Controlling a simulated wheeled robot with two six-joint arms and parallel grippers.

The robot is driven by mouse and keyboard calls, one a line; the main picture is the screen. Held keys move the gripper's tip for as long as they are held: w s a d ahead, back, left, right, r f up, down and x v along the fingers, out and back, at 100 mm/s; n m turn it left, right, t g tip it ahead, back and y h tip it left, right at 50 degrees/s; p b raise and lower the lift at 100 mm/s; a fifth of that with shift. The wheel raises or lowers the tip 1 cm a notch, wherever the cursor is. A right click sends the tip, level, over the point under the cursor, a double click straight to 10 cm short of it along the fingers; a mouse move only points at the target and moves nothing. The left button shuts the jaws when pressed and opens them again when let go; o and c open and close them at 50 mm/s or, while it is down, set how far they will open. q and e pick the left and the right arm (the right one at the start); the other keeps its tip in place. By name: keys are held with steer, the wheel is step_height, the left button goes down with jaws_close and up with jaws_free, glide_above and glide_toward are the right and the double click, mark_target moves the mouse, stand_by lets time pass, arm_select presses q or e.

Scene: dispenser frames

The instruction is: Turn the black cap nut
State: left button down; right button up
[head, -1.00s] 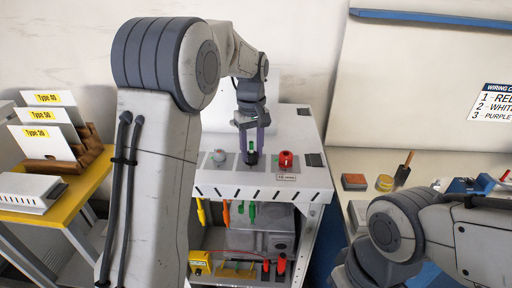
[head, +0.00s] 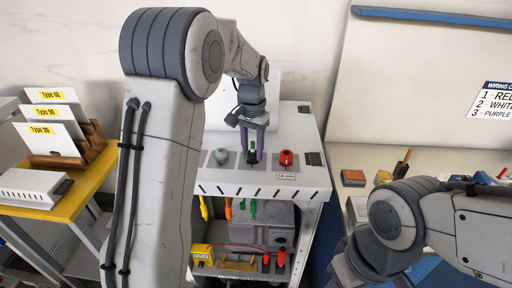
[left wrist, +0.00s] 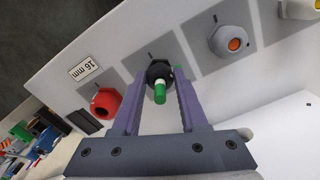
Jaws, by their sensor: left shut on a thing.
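The black cap nut (head: 253,158) sits on the sloped light panel, between a grey nut (head: 221,156) and a red nut (head: 286,158). A green and white cable end stands up out of its middle. In the left wrist view the black cap nut (left wrist: 157,71) lies between the two purple-grey fingers of my left gripper (left wrist: 156,80). My left gripper (head: 252,150) points down at the nut from above and is shut on it. My right gripper is not in view; only parts of my right arm show at the lower right.
A "16 mm" label (left wrist: 84,68) is next to the red nut (left wrist: 105,103). The grey nut (left wrist: 230,41) has an orange centre. Coloured tools hang under the panel. A yellow table (head: 77,203) with type cards stands at left, a bench with small parts at right.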

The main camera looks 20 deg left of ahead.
arm_select(q)
steer(key=m, duration=0.3)
steer(key=m+p, duration=0.1)
steer(key=m, duration=0.1)
steer(key=shift+w+r, duration=0.2)
steer(key=shift+w, duration=0.1)
stand_by(0.5)
steer(key=shift+c, duration=2.2)
jaws_free()
steer(key=shift+f, duration=0.1)
steer(key=shift+s, duration=0.1)
step_height(320, 180, up, 9)
steer(key=shift+b, duration=1)
steer(key=shift+r, duration=0.75)
